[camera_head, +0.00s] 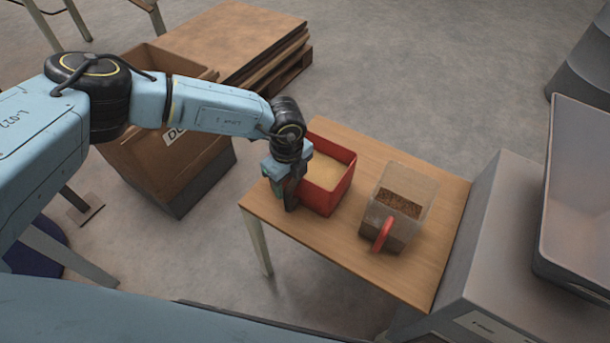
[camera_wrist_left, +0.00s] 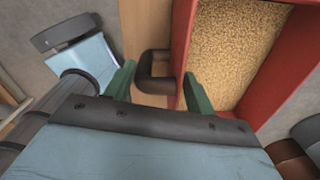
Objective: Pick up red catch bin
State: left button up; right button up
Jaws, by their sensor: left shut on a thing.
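The red catch bin (camera_head: 344,188) stands on the small wooden table, filled with pale yellow grain. In the left wrist view the bin (camera_wrist_left: 277,60) is at the right, with a black handle (camera_wrist_left: 143,77) on its near side. My left gripper (camera_head: 287,192) is at the bin's left side. In the left wrist view its green fingers (camera_wrist_left: 158,92) are on either side of the handle, shut on it. The bin looks upright; I cannot tell whether its bottom touches the table. My right gripper is not in view.
A clear scoop-like container (camera_head: 392,220) with brown grain and a red handle stands on the wooden table (camera_head: 340,246), right of the bin. A grey machine (camera_head: 500,240) adjoins the table's right side. A cardboard box (camera_head: 150,165) and stacked boards (camera_head: 235,35) stand behind my left arm.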

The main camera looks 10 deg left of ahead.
pick_arm(q)
jog(key=shift+s+f, duration=0.3)
jog(key=shift+f, duration=0.45)
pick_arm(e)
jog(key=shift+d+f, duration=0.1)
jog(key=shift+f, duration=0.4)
pick_arm(q)
jog(key=shift+r, duration=0.15)
notch_tip(320, 180, up, 10)
jog(key=p, duration=0.2)
jog(key=shift+w+a, duration=0.2)
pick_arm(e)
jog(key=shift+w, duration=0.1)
pick_arm(q)
jog(key=shift+d, duration=0.25)
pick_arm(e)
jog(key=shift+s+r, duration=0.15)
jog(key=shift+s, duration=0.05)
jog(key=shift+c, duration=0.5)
